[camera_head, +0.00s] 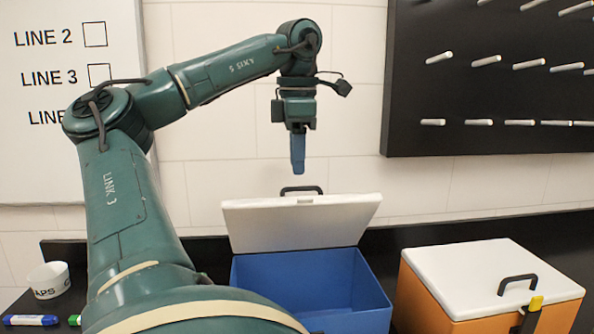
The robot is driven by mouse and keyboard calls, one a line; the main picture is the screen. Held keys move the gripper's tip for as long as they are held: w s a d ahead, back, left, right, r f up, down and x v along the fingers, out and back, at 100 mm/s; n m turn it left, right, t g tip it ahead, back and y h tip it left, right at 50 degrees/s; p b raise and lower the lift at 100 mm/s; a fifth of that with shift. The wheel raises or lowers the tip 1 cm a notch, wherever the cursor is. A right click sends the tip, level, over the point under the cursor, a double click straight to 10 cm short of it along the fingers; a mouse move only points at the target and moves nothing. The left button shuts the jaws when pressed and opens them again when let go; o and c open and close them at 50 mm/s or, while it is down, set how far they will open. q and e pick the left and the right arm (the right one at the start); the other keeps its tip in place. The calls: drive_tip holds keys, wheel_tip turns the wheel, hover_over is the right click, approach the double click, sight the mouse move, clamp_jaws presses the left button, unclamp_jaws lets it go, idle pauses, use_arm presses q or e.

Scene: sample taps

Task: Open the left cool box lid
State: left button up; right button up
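The left cool box (322,285) is blue and stands on the dark counter. Its white lid (302,222) is raised and leans back at the rear, with a black handle (301,190) showing above its top edge. The box's interior shows. My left gripper (298,168) points down above the raised lid, apart from the handle. Its blue fingers overlap from this side, so I cannot tell whether they are open or shut; no held thing shows. My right gripper is not in view.
A white cup (49,280) and markers (30,320) lie at the left. A black pegboard (480,95) hangs behind.

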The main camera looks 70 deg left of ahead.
use_arm(q)
wheel_tip(320, 180, up, 9)
drive_tip(key=p, duration=0.1)
drive_tip(key=shift+d, duration=0.35)
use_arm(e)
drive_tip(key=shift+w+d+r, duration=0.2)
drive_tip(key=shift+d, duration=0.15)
use_arm(q)
drive_tip(key=shift+c, duration=0.2)
